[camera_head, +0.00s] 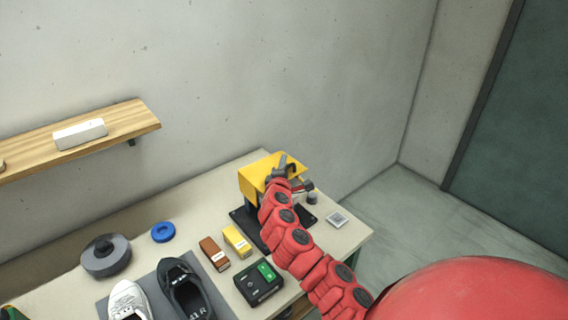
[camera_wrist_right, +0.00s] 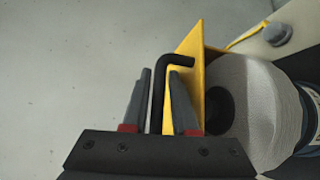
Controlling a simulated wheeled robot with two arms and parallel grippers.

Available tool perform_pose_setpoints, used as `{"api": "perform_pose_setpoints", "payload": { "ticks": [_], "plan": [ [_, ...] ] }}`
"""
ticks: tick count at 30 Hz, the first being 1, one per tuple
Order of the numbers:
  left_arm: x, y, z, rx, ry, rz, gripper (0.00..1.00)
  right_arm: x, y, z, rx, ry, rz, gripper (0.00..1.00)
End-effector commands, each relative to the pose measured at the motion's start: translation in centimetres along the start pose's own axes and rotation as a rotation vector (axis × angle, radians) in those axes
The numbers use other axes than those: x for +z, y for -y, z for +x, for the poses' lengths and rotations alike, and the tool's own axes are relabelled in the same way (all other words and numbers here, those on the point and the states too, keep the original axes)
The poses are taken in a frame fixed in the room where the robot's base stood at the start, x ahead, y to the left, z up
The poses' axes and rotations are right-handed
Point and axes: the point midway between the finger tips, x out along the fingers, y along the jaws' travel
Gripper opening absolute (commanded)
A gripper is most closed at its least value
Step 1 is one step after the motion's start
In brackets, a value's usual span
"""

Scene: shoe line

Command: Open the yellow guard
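The yellow guard (camera_head: 255,178) stands on a dark base (camera_head: 245,222) at the back right of the table. In the right wrist view, the guard (camera_wrist_right: 197,65) is an upright yellow plate with a bent black handle (camera_wrist_right: 157,100). The handle bar lies between the two fingers of my right gripper (camera_wrist_right: 160,82), with a narrow gap showing beside the right finger. My left gripper is not in view.
A pale roll (camera_wrist_right: 245,105) is beside the guard. A wooden shelf (camera_head: 120,122) hangs left.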

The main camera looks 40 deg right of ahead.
Motion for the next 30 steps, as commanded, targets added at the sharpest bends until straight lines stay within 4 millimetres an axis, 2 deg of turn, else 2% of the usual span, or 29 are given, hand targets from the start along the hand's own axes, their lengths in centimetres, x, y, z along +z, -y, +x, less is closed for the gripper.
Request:
{"api": "perform_pose_setpoints", "payload": {
  "ticks": [8, 12, 13, 30],
  "plan": [
    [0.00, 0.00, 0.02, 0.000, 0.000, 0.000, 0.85, -0.06, -0.03, 0.07, 0.001, -0.002, 0.000, 0.26],
    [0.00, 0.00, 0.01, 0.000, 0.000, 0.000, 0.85, -0.06, -0.04, 0.06, 0.001, -0.001, 0.000, 0.03],
    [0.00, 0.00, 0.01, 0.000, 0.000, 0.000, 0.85, -0.06, -0.04, 0.06, 0.001, -0.002, 0.000, 0.00],
    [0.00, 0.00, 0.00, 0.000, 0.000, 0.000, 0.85, -0.07, -0.02, 0.05, 0.001, -0.002, 0.000, 0.00]
  ]
}}
